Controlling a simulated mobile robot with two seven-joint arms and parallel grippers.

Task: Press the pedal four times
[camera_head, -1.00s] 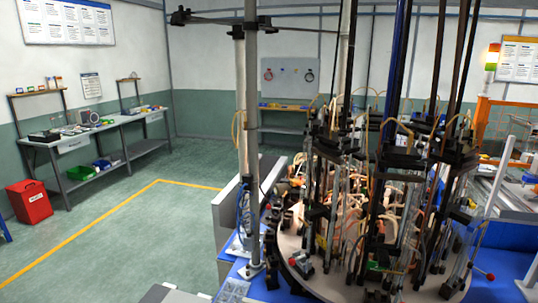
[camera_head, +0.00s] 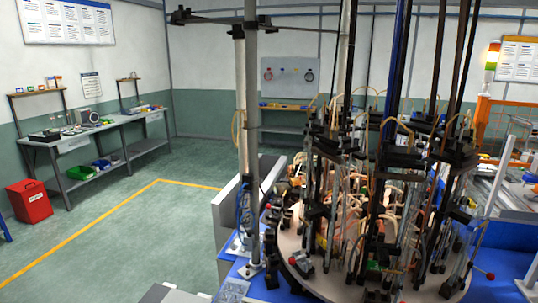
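The flame sealing machine stands at the right of the head view, a round plate (camera_head: 290,247) crowded with upright rods, clamps and thin tubes. Orange-pink glows show among the tubes in its middle. The pedal cannot be made out in this view. Neither my left nor my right gripper is in view.
A workbench (camera_head: 100,131) runs along the left wall, with a red bin (camera_head: 29,201) on the floor by it. A blue tabletop (camera_head: 508,264) lies right of the machine. The green floor (camera_head: 150,225) at left is open, marked by a yellow line (camera_head: 80,232).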

